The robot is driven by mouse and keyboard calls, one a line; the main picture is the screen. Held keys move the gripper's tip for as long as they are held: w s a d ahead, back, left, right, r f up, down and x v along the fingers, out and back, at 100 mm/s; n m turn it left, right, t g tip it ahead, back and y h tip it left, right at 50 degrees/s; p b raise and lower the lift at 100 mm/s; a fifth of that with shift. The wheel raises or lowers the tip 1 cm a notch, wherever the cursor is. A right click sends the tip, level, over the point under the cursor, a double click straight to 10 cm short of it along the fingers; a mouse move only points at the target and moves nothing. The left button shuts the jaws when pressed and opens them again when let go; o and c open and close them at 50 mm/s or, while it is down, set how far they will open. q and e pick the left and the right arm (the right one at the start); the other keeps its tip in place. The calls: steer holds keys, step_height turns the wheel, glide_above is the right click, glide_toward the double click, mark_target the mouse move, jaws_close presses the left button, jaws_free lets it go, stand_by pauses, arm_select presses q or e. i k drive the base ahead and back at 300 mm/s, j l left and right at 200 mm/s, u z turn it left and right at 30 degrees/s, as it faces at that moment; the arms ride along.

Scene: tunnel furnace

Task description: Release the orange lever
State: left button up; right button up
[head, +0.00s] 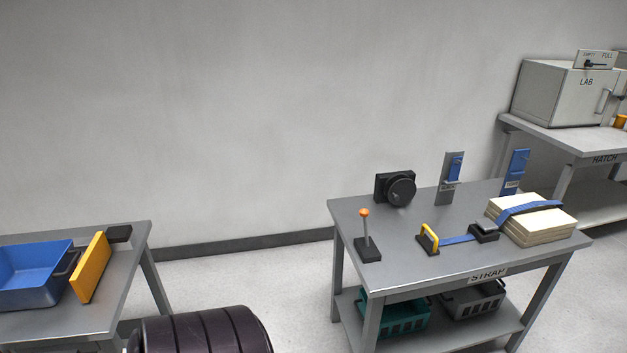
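The orange lever (365,225) stands at the left end of the grey table labelled STRAP (400,272). It is a thin grey rod with an orange ball on top, rising from a black block base. The rod stands nearly upright, leaning slightly left. Nothing touches it. Neither my left nor my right gripper is in view.
The table also holds a black dial box (381,188), a yellow handle (428,238) on a blue strap, and a strapped pale stack (545,225). Blue switches (455,168) stand at its back. A blue bin (30,272) sits on the left table.

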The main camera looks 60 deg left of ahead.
mark_target(363, 213)
steer(key=u, duration=1.65)
steer(key=i+l+u, duration=0.1)
steer(key=i+l, duration=0.25)
steer(key=i+l+u, duration=0.1)
steer(key=i+l, duration=0.2)
steer(key=i+l+u, duration=0.1)
steer(key=i+l, duration=0.2)
steer(key=l, duration=0.2)
steer(key=i+l, duration=0.3)
steer(key=l, duration=0.15)
steer(key=i+l+u, duration=0.15)
steer(key=i+l, duration=0.15)
steer(key=l, duration=0.15)
